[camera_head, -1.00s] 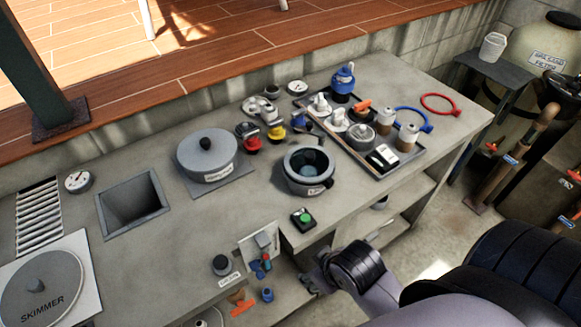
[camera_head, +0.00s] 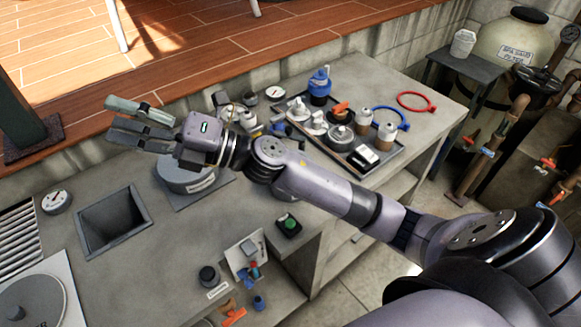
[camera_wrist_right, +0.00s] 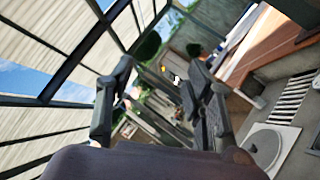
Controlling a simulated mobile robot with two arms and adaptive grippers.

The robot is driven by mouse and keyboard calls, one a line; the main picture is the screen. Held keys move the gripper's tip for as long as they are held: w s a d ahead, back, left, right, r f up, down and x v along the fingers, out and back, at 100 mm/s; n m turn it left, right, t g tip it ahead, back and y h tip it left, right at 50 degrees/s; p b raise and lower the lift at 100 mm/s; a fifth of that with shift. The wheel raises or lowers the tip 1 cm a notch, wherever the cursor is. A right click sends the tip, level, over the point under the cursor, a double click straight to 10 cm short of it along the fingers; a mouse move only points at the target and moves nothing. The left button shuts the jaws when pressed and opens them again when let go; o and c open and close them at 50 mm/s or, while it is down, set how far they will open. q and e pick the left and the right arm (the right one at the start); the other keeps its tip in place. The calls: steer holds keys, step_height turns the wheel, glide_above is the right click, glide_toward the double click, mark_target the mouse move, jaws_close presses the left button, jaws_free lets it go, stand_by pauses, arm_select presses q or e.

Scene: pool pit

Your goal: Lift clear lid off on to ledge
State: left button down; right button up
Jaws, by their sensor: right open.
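My right gripper (camera_head: 112,120) is open and empty, stretched out to the left above the back of the counter, fingers pointing left. It is well clear of the counter. In the right wrist view its two fingers (camera_wrist_right: 158,75) stand apart with nothing between them. The dark-rimmed round pot with a see-through top, seen earlier mid-counter, is now hidden behind my right forearm. A grey lidded pot (camera_head: 187,180) on a square pad shows partly below the gripper; its knob is hidden. My left gripper is not in view.
A square opening (camera_head: 112,222) and a gauge (camera_head: 57,201) lie at the left of the counter (camera_head: 165,255). The wooden deck (camera_head: 200,45) runs behind, above the counter.

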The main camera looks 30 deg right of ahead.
step_height(320, 180, down, 6)
steer(key=s+a+n+g+h, duration=0.2)
steer(key=n+g+h, duration=0.1)
steer(key=n+g, duration=0.9)
steer(key=w+d+f+n+h, duration=0.2)
steer(key=d+f+n+h, duration=0.1)
steer(key=d+f+h, duration=0.3)
steer(key=d+r+m+h, duration=0.25)
steer(key=d+h, duration=0.85)
steer(key=d, duration=1.5)
steer(key=shift+n, duration=0.35)
steer(key=f, duration=0.3)
steer(key=f+p, duration=0.1)
steer(key=f, duration=0.3)
steer(key=f+p, duration=0.1)
steer(key=f, duration=0.3)
steer(key=shift+w+d+f, duration=0.1)
steer(key=shift+w, duration=0.3)
steer(key=shift+f, duration=0.25)
step_height(320, 180, down, 4)
steer(key=p, duration=0.2)
steer(key=shift+w+r+p, duration=0.1)
steer(key=shift+r+p, duration=0.1)
steer(key=shift+p, duration=0.1)
steer(key=shift+f, duration=0.6)
